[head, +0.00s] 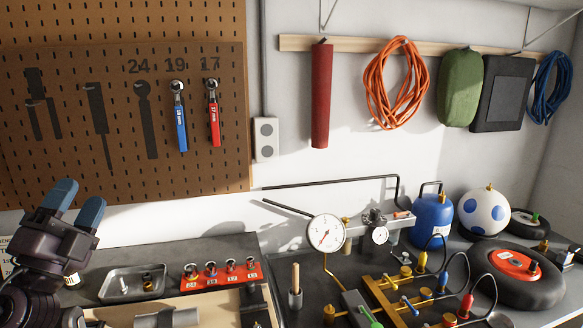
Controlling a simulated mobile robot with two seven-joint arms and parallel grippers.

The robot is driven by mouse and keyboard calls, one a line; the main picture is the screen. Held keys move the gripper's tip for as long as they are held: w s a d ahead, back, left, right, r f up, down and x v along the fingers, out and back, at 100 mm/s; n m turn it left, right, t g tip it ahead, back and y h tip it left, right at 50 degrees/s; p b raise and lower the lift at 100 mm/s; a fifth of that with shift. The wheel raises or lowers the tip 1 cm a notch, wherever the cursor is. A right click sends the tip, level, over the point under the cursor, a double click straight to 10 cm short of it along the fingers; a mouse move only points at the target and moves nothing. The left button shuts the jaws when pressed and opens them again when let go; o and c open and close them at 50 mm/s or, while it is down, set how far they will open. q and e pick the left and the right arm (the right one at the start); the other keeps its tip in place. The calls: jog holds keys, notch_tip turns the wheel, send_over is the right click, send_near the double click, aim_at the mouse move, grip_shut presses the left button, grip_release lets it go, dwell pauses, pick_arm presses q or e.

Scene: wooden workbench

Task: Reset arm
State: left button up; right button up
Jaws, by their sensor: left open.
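My left gripper (76,207) is at the lower left, with its two blue-tipped fingers spread apart and pointing up. It is open and nothing shows between the fingers. It is in front of the lower left of the pegboard, above the left end of the bench. My right gripper is not in view.
A pegboard (215,60) holds a blue wrench (180,125) and a red wrench (213,125). Below are a metal tray (112,287) and a red socket rack (222,277). A gauge (326,233), brass manifold (385,288) and blue tank (431,222) crowd the right.

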pick_arm(q)
jog(key=s+a+f+n+g+y, duration=0.2)
jog(key=s+f+n+g+y, duration=0.3)
jog(key=f+n, duration=0.5)
jog(key=s+a+f+n+g+y, duration=0.25)
jog(key=f+n+g+y, duration=0.25)
jog(key=f+n+y, duration=0.45)
jog(key=s+d+f+g+h, duration=0.4)
jog(key=s+d+f+g, duration=0.15)
jog(key=s+f, duration=0.35)
jog(key=s+d+f+g+h, duration=0.4)
jog(key=s+f+g, duration=0.2)
jog(key=s+f, duration=0.3)
jog(key=w+f+t+b, duration=0.3)
jog(key=f+t+b, duration=0.1)
jog(key=f, duration=0.7)
jog(key=w+f+t+b, duration=0.3)
jog(key=f+b, duration=0.3)
jog(key=f, duration=0.5)
jog(key=shift+w+t+h, duration=0.35)
jog(key=shift+w+h, duration=0.05)
jog(key=shift+h, duration=0.05)
